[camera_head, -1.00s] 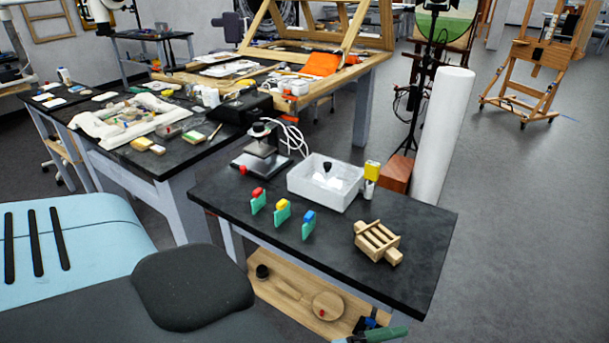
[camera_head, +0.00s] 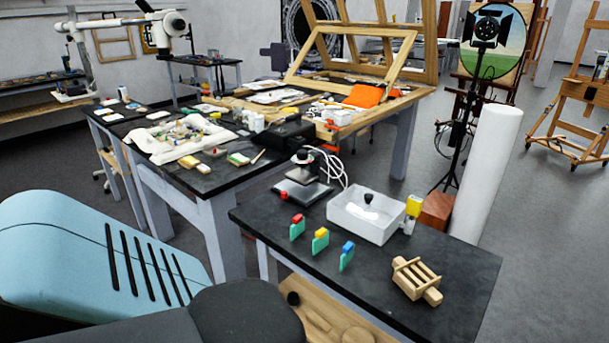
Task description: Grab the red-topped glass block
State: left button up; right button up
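The red-topped glass block (camera_head: 297,228) is a small green upright piece with a red cap. It stands on the near black table (camera_head: 455,262), toward its left side. A yellow-topped block (camera_head: 320,241) and a blue-topped block (camera_head: 347,256) stand in a row to its right, apart from it. Neither of my grippers shows in this view. Nothing hides the red-topped block.
Behind the blocks are a microscope-like stand (camera_head: 303,180) and a white tray (camera_head: 367,217). A wooden rack (camera_head: 416,280) lies to the right. A cluttered black table (camera_head: 190,170) and a tall white roll (camera_head: 484,175) stand beyond.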

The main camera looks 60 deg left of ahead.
aim_at(298, 226)
jog(key=i+u, duration=0.1)
jog(key=i, duration=0.3)
jog(key=u, duration=1.9)
